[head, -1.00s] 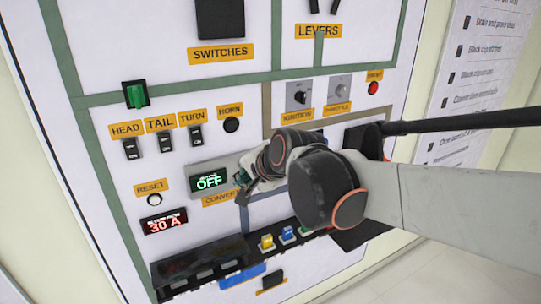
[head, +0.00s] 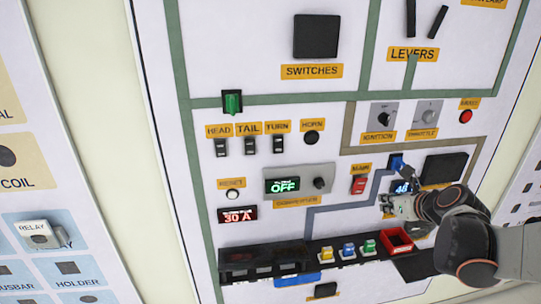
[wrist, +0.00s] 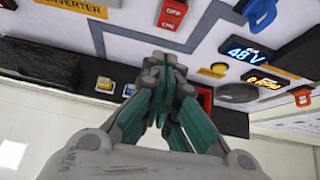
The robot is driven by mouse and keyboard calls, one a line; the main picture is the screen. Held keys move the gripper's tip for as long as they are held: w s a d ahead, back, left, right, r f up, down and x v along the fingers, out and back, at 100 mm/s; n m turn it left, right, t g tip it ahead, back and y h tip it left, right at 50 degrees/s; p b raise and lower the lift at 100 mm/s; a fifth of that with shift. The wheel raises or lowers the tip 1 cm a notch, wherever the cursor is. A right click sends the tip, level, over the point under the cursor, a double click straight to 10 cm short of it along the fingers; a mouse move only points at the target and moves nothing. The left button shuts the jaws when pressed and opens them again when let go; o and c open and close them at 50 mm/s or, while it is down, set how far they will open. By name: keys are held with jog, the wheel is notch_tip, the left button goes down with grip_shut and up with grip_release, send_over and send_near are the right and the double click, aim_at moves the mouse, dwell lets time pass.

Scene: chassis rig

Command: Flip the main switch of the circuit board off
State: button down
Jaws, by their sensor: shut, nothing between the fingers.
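The main switch (head: 359,185) is a small red rocker under an orange MAIN label on the white circuit board (head: 330,30). In the wrist view the red switch (wrist: 172,14) sits at the top edge, with ON and OFF lettering; which way it is set I cannot tell. My gripper (head: 387,205) is shut and empty, to the lower right of the switch and apart from it. In the wrist view my gripper (wrist: 163,62) has its fingertips together, below the switch in the picture.
A blue connector (head: 397,162) and a lit 48 V display (head: 402,188) are just right of the switch. The converter display (head: 285,186) reads OFF. A black rail (head: 240,260) with coloured fuses and a red bin (head: 397,240) lies below. A neighbouring panel (head: 40,180) stands at left.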

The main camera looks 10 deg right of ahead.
jog(key=shift+s+d+r+m, duration=0.2)
jog(key=shift+d+m, duration=0.1)
jog(key=shift+d, duration=0.1)
jog(key=shift+w+f, duration=0.1)
jog(key=b, duration=0.5)
send_near(358, 190)
jog(key=f+x, duration=0.1)
jog(key=x, duration=0.3)
jog(key=shift+w+d+r, duration=0.1)
jog(key=shift+w+r, duration=0.05)
jog(key=shift+r, duration=0.2)
